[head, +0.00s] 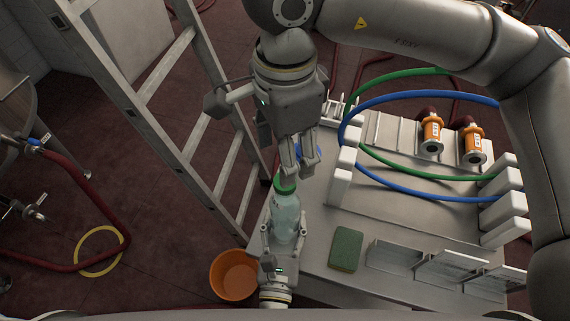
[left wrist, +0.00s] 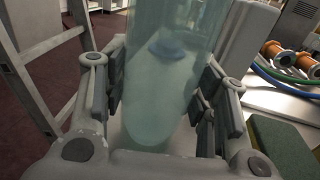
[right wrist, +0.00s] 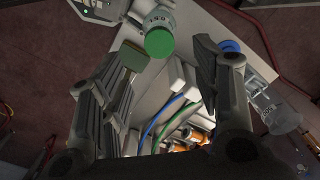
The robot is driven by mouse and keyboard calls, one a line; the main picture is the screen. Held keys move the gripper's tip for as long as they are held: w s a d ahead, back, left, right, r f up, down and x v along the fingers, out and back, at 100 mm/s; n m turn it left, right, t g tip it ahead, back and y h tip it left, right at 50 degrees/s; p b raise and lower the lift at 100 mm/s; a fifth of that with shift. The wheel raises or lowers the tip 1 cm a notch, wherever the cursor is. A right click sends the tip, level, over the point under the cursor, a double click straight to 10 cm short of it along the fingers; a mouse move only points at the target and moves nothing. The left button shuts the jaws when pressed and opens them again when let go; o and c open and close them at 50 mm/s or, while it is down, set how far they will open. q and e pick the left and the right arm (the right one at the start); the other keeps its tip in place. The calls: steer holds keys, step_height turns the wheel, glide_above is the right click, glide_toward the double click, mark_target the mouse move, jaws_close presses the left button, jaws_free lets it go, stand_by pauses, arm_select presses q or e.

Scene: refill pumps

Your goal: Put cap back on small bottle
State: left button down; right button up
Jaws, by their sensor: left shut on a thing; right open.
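A translucent pale green bottle (head: 285,222) stands roughly upright in my left gripper (head: 283,236), which is shut on its body. In the left wrist view the fingers lie on both sides of the bottle (left wrist: 163,95). A green cap (head: 285,186) sits at the bottle's top; how firmly it is seated cannot be told. My right gripper (head: 298,170) points down just above and behind the cap. In the right wrist view its fingers are open and empty, with the green cap (right wrist: 159,43) near the gap between the tips.
A clear bottle (right wrist: 276,108) with a blue top (right wrist: 229,46) is beside the right gripper. A green sponge (head: 346,249) lies on the metal table. Hoses and orange pump fittings (head: 432,132) are at right. A ladder (head: 190,130) and an orange bucket (head: 233,273) are at left.

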steer(key=shift+r, duration=2.3)
arm_select(q)
steer(key=c, duration=0.5)
jaws_free()
steer(key=s+a, duration=0.1)
steer(key=s, duration=1.1)
steer(key=shift+a, duration=0.2)
